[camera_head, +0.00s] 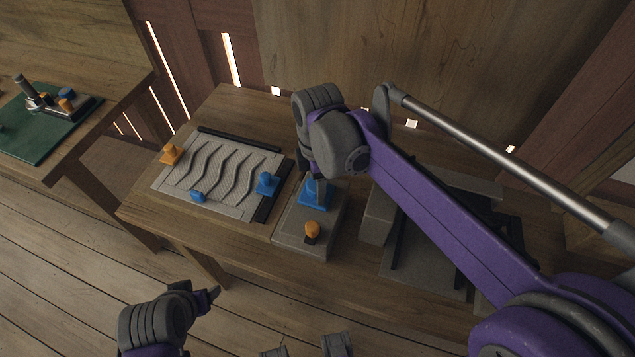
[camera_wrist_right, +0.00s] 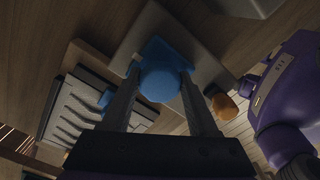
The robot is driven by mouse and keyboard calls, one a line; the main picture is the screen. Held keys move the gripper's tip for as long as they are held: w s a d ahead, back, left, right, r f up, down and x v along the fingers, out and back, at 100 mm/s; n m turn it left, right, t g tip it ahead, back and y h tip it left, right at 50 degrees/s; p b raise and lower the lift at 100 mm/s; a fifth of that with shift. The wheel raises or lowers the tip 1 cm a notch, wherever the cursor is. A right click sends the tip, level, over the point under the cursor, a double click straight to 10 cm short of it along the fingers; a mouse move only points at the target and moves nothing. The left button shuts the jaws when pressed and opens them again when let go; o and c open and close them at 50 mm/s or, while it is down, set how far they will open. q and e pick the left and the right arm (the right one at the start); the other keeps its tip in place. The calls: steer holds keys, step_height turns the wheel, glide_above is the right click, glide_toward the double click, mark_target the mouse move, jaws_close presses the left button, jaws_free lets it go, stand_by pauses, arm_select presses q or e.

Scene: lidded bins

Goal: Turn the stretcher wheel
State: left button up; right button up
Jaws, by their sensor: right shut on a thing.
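My right gripper (camera_head: 316,180) points down over a grey block (camera_head: 290,232) on the wooden table. It is shut on a round blue knob (camera_wrist_right: 161,84), whose blue base (camera_head: 314,197) sits on that block. In the right wrist view, the fingers (camera_wrist_right: 160,90) lie on both sides of the knob. Nothing in view is clearly marked as the stretcher wheel; the blue knob may be it. An orange knob (camera_head: 312,229) stands on the same block, nearer the front. My left gripper (camera_head: 211,294) is low at the left, off the table; its jaw gap is unclear.
A light grey panel (camera_head: 215,160) with wavy slots lies left of the block, with blue and orange knobs at its edges. Grey parts (camera_head: 380,212) stand right of the block, partly behind my arm. A green mat (camera_head: 30,140) with a small device lies on another table.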

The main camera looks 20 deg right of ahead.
steer(key=shift+m, duration=0.3)
steer(key=shift+c, duration=0.2)
steer(key=m+p, duration=0.1)
steer(key=m, duration=0.9)
steer(key=shift+m+p, duration=0.35)
steer(key=shift+m, duration=0.05)
steer(key=m, duration=0.5)
steer(key=shift+a, duration=0.1)
steer(key=shift+m+p, duration=0.4)
steer(key=shift+m, duration=2.3)
steer(key=o, duration=1.4)
steer(key=shift+c, duration=0.2)
steer(key=shift+s, duration=0.1)
